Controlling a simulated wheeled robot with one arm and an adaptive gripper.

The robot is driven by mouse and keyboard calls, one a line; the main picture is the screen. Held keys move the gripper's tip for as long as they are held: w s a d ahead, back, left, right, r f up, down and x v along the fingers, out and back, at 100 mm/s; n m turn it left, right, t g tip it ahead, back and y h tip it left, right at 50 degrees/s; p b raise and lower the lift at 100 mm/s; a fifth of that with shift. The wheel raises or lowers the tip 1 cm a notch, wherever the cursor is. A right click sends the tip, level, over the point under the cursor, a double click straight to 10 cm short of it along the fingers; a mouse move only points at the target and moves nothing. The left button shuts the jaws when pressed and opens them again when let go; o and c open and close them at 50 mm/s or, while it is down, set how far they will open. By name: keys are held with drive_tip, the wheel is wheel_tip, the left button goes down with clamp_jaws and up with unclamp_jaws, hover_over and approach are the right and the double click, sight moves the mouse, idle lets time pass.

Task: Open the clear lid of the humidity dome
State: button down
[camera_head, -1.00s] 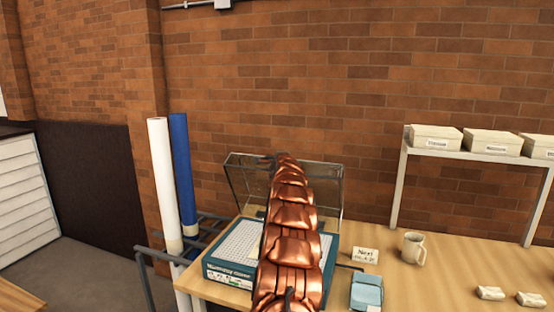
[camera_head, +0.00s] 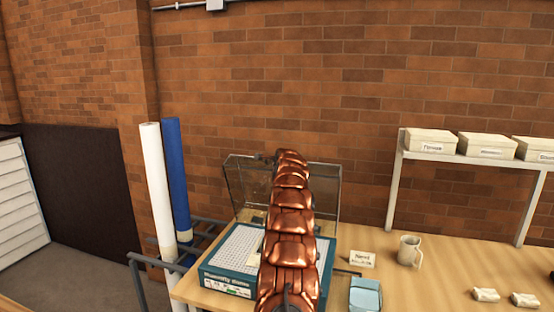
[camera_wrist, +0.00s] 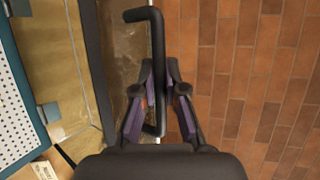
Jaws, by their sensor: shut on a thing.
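The humidity dome has a teal base (camera_head: 226,283) with a white perforated tray (camera_head: 238,246) on the table. Its clear lid (camera_head: 325,185) stands raised, roughly upright at the back of the base. My copper arm crosses in front of the dome and hides part of the base and lid. In the wrist view, my gripper (camera_wrist: 160,78) is shut on the lid's black handle (camera_wrist: 157,45), with a finger on each side of the bar. The clear lid panel (camera_wrist: 125,45) shows left of the handle, and the teal base (camera_wrist: 20,115) is at the far left.
A brick wall (camera_head: 400,60) stands behind the lid. A white roll (camera_head: 158,190) and a blue roll (camera_head: 178,175) stand left of the table. A card (camera_head: 362,259), a mug (camera_head: 410,250) and a light-blue item (camera_head: 365,294) are to the right. A shelf (camera_head: 395,185) holds boxes.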

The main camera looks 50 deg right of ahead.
drive_tip(key=shift+w+d+r, duration=0.1)
drive_tip(key=shift+w+d, duration=0.15)
drive_tip(key=shift+d, duration=0.15)
idle(0.5)
drive_tip(key=c, duration=1.2)
unclamp_jaws()
drive_tip(key=shift+s, duration=0.1)
